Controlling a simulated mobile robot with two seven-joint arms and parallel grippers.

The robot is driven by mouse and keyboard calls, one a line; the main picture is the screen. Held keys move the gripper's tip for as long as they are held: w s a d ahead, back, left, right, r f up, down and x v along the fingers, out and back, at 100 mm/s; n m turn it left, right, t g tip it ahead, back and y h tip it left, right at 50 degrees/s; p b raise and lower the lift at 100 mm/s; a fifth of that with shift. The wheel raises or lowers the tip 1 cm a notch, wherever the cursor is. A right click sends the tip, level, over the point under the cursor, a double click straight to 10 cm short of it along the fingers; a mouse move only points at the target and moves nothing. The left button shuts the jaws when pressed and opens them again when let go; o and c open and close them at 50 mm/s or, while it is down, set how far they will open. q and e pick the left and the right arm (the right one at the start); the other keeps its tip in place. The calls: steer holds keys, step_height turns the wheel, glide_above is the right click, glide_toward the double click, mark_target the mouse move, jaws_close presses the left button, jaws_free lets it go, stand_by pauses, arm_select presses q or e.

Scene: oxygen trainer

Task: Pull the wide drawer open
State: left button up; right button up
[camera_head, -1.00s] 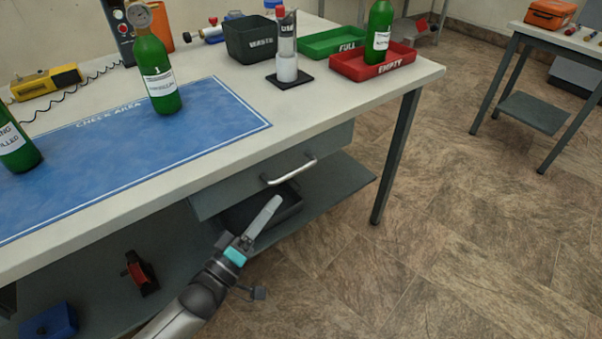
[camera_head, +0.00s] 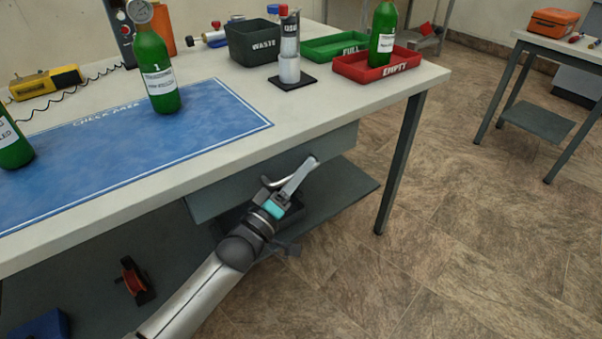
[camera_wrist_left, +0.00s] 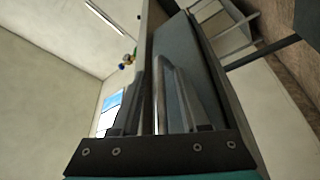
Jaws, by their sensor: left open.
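The wide drawer (camera_head: 222,193) is a grey front under the near edge of the workbench, and it looks shut. Its silver bar handle (camera_head: 270,182) is partly hidden behind my left gripper (camera_head: 305,167). The gripper is at the handle with its fingers open. In the left wrist view the handle bar (camera_wrist_left: 159,108) runs between the two spread fingers of the left gripper (camera_wrist_left: 160,75), with the grey drawer front (camera_wrist_left: 185,50) beyond. Whether a finger touches the bar I cannot tell. My right gripper is not in view.
The workbench (camera_head: 330,108) carries a blue check mat (camera_head: 120,150), green cylinders (camera_head: 160,85), a waste bin (camera_head: 250,42), a green tray (camera_head: 325,47) and a red tray (camera_head: 350,68). A lower shelf (camera_head: 340,195) lies below the drawer.

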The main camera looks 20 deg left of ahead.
arm_select(q)
steer(key=shift+c, duration=0.4)
jaws_close()
stand_by(1.0)
